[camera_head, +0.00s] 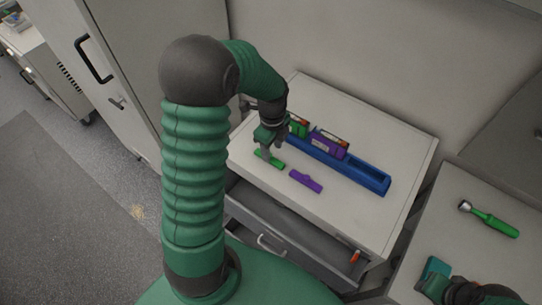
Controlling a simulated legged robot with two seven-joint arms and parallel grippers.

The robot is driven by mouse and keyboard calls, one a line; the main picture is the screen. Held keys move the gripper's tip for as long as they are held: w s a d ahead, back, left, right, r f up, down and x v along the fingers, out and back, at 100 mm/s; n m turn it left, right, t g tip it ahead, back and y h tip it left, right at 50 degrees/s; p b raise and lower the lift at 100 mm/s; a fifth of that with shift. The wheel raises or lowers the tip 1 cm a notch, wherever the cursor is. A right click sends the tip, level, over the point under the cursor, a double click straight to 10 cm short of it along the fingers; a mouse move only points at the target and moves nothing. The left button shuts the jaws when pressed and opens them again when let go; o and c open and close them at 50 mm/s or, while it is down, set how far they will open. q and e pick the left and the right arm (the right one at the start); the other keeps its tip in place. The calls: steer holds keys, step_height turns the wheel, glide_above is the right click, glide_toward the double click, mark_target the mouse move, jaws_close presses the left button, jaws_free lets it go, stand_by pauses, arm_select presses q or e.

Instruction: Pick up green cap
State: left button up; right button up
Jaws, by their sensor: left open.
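The green cap (273,161) lies on the top of the white cabinet (352,225), near its front left edge. My left gripper (266,151) is open, with its fingers pointing down right at the left end of the green cap. I cannot tell whether the fingers touch the cap or straddle it. My right gripper shows only in part at the lower right corner (437,268), and its jaws are not clear.
A purple cap (306,181) lies right of the green cap. Behind them a blue tray (371,182) holds a green battery (299,126) and a purple battery (328,144). An open drawer (290,243) juts out below. A green-handled tool (493,221) lies on the right surface.

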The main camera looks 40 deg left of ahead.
arm_select(q)
steer(key=f, duration=0.3)
steer(key=shift+s+a+f, duration=0.15)
steer(key=shift+s+f, duration=0.1)
steer(key=shift+f, duration=0.05)
steer(key=shift+a+f, duration=0.2)
steer(key=shift+a, duration=0.2)
steer(key=c, duration=0.4)
steer(key=shift+d+r, duration=0.1)
steer(key=shift+d, duration=0.2)
jaws_close()
